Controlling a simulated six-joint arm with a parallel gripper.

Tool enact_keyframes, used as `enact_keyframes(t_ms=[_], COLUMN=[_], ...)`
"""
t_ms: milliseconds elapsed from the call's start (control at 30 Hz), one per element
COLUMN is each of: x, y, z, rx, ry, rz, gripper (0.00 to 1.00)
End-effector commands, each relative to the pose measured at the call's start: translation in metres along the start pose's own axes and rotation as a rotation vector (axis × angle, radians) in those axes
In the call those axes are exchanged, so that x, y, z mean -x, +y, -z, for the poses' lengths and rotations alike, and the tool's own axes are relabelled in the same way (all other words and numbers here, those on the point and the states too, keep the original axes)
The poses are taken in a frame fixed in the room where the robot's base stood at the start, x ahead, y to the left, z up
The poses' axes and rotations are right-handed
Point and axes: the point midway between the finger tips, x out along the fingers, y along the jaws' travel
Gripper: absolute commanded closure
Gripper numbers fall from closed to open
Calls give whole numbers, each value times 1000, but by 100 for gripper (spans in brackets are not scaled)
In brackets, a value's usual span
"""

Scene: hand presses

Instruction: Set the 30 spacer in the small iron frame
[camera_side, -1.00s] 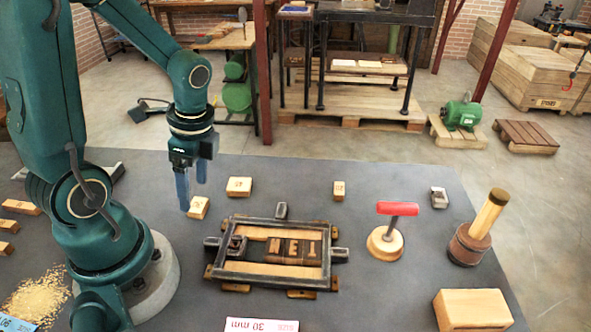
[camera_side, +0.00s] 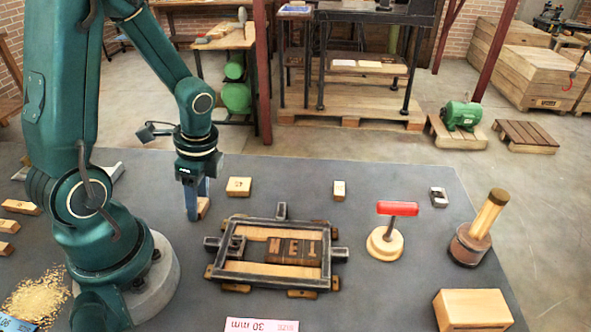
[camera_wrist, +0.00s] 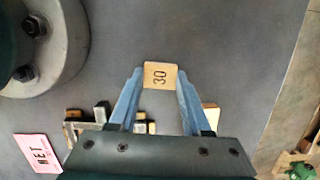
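The 30 spacer (camera_wrist: 160,76) is a small light wooden block marked "30". In the wrist view it lies between the tips of my gripper (camera_wrist: 160,82), whose blue fingers are open around it. I cannot tell whether they touch it. In the side view my gripper (camera_side: 197,200) is low at the mat, and the spacer (camera_side: 204,207) is partly hidden behind the near finger. The small iron frame (camera_side: 228,276) lies to the right of it. It holds wooden strips, dark letter blocks (camera_side: 294,252) and a small metal piece at left, with a dark gap between piece and letters.
Two other wooden blocks (camera_side: 239,186) (camera_side: 339,190) stand behind the frame. A red-handled tool (camera_side: 385,240), a wooden-handled tool (camera_side: 470,240) and a large wooden block (camera_side: 472,310) are at right.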

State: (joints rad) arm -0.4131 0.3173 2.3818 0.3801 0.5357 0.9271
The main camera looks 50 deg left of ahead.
Motion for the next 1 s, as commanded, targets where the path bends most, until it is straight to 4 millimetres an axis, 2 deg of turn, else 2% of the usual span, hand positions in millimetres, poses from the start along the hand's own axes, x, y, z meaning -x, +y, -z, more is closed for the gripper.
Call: enact_keyframes(t_ms=[1000], x=[49], y=[0], z=[-10], rx=[0], ry=[0], rz=[1], gripper=[100])
